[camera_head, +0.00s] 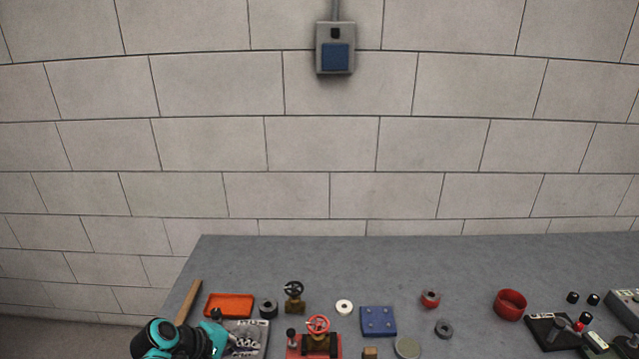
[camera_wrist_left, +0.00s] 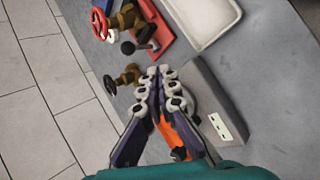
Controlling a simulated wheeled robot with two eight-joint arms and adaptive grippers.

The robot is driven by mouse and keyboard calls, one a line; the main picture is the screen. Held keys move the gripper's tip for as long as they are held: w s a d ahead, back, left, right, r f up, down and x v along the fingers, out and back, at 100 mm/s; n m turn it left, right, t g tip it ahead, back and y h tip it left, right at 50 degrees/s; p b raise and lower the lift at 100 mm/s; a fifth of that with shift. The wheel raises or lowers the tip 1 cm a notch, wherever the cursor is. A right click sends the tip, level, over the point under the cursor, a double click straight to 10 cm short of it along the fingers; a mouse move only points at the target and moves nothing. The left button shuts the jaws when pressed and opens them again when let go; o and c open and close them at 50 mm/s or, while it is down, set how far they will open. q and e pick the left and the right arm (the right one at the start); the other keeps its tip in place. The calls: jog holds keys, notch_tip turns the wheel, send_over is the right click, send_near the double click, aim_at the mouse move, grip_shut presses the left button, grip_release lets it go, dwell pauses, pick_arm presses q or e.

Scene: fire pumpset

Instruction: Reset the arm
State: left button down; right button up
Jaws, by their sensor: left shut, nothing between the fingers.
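My left arm comes in at the bottom left of the head view. Its teal and black wrist hides part of the bench there. The left gripper (camera_head: 243,340) is low over the bench, below the orange tray. In the left wrist view the purple and white fingers of the left gripper (camera_wrist_left: 165,78) are together at the tips, with nothing between them. They overlap the near side of a grey box (camera_wrist_left: 212,92); I cannot tell whether they touch it. My right gripper is not in view.
The bench holds an orange tray (camera_head: 230,304), a black-wheel valve (camera_head: 294,297), a red-wheel valve (camera_head: 318,335), a blue plate (camera_head: 378,321) and a red ring (camera_head: 510,304). A blue-fronted box (camera_head: 336,57) hangs on the wall. The bench's back strip is clear.

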pick_arm(q)
jog(key=s+r+m+y, duration=0.2)
jog(key=s+m+y, duration=0.1)
jog(key=s+m, duration=0.2)
jog(key=s+r+m+t+y, duration=0.1)
jog(key=s+r+m+y, duration=0.2)
jog(key=s+m, duration=0.3)
jog(key=s, duration=0.3)
jog(key=shift+a+r+y, duration=0.15)
jog(key=shift+a+y, duration=0.15)
jog(key=shift+s, duration=0.1)
dwell(0.4)
